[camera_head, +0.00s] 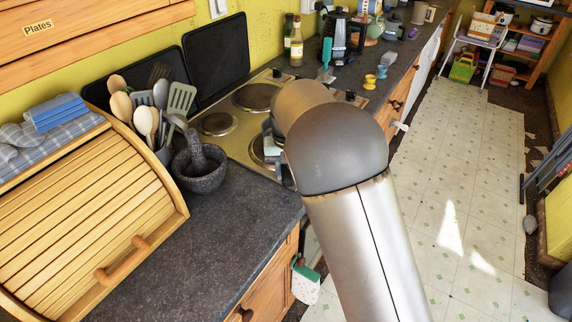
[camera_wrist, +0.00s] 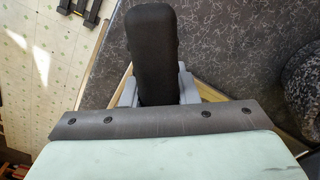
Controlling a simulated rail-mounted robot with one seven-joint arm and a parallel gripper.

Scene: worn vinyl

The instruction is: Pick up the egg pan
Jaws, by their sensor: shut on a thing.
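In the wrist view my gripper (camera_wrist: 157,88) has its grey fingers on either side of a thick black handle, which looks like the handle of the egg pan (camera_wrist: 151,45). The fingers are shut on it. The rest of the pan is not clearly visible. In the head view my arm covers most of the gripper; a small part of it (camera_head: 272,143) shows at the hob's front edge. The pan cannot be made out there.
The hob (camera_head: 237,139) is beside my arm. A stone mortar with pestle (camera_head: 200,172), a utensil pot and a wooden bread bin (camera_head: 90,215) stand left on the dark worktop (camera_head: 215,235). Bottles (camera_head: 296,45) and small cups (camera_head: 370,82) stand behind. The floor at right is largely clear.

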